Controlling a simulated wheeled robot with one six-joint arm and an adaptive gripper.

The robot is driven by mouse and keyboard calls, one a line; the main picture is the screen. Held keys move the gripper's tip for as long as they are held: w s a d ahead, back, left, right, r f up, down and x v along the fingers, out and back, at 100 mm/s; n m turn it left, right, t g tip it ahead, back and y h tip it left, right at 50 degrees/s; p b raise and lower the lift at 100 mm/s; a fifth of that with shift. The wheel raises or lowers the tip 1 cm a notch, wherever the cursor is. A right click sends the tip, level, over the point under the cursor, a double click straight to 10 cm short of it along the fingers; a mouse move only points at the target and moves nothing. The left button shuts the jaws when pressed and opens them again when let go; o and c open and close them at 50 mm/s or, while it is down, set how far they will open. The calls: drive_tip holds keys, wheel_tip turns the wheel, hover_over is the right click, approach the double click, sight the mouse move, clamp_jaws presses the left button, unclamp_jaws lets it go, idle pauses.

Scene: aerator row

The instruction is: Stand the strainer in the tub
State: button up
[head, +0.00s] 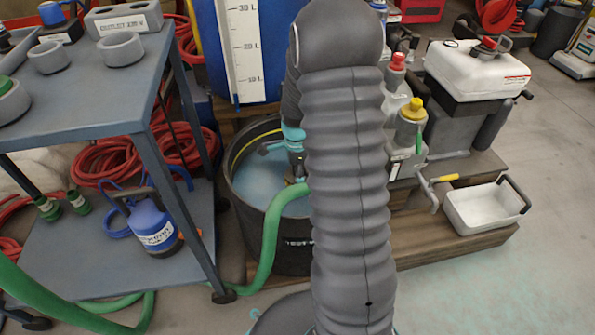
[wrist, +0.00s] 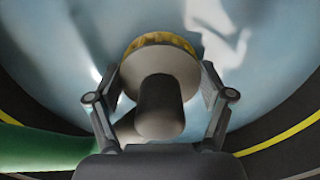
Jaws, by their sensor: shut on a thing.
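The black tub (head: 290,259) stands on the low wooden platform and holds pale blue water, which fills much of the wrist view. My gripper (wrist: 163,78) is over the tub, pointing down inside its rim. Its two fingers are shut on the strainer (wrist: 160,64), a round grey piece with a brass-coloured edge. The green hose (head: 270,235) runs over the tub's near rim toward my gripper; it also shows at the left of the wrist view (wrist: 45,150). My arm hides the tub's right side. I cannot tell whether the strainer touches the bottom.
A blue-grey cart (head: 150,75) stands left, with a blue pump (head: 152,225) on its lower shelf. A blue tank with a white scale (head: 243,45) is behind the tub. Bottles (head: 410,120) and a white tray (head: 487,208) are at right.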

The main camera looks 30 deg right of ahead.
wheel_tip(320, 180, down, 4)
drive_tip(key=shift+r+b, duration=0.2)
drive_tip(key=shift+b, duration=0.45)
drive_tip(key=shift+f, duration=7.8)
drive_tip(key=shift+f, duration=0.6)
drive_tip(key=o, duration=1.3)
drive_tip(key=shift+o, duration=0.2)
wheel_tip(320, 180, up, 12)
drive_tip(key=shift+r, duration=0.1)
